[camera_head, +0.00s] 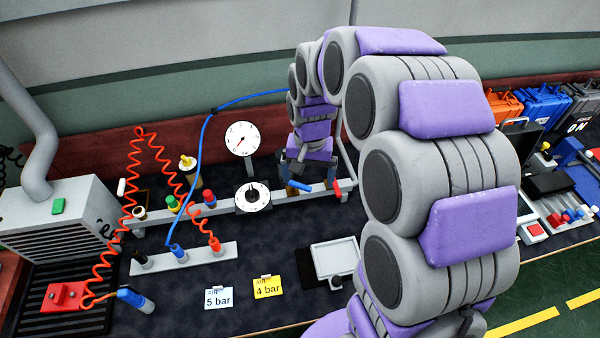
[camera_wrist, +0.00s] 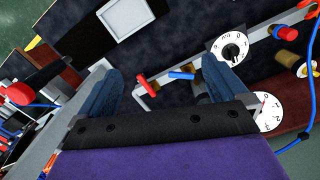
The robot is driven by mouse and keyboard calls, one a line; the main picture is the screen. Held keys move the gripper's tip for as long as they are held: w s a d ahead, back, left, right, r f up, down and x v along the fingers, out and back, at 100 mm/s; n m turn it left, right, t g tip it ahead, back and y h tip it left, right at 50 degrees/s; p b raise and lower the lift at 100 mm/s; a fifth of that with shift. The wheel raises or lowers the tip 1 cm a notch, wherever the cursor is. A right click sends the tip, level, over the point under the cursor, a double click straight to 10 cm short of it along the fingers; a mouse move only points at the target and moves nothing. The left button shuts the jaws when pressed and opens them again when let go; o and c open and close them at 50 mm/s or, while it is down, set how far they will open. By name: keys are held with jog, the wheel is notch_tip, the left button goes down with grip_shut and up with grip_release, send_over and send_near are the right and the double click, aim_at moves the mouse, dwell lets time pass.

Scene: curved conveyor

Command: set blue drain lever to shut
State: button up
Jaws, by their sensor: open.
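The blue drain lever (camera_head: 299,186) sits on the grey rail, right of the round dial, in the head view. In the wrist view the blue lever (camera_wrist: 181,75) lies between my two fingers, apart from both. My gripper (camera_head: 306,173) is open and empty, pointing down just above and behind the lever. In the wrist view its fingers (camera_wrist: 160,68) are spread wide to either side. A red lever (camera_head: 337,189) stands next to the blue one on the right, and shows left of it in the wrist view (camera_wrist: 141,83).
A black-and-white dial (camera_head: 253,197) and a tall gauge (camera_head: 241,138) stand left of the levers. A blue hose (camera_head: 207,130) arches behind them. A white tray (camera_head: 336,259) lies in front. My arm hides much of the bench's right middle.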

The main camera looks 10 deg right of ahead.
aim_at(300, 184)
jog(key=w+d+f+m+p, duration=0.1)
jog(key=w+f+m+p, duration=0.15)
jog(key=w, duration=0.45)
jog(key=w+f+m+p, duration=0.1)
jog(key=w+f+p, duration=0.15)
jog(key=w, duration=0.55)
jog(key=shift+n+t, duration=0.25)
jog(key=shift+t, duration=0.15)
notch_tip(300, 184, down, 17)
jog(key=shift+s+f, duration=0.1)
jog(key=shift+f, duration=0.05)
jog(key=shift+c, duration=0.2)
jog(key=c, duration=1.2)
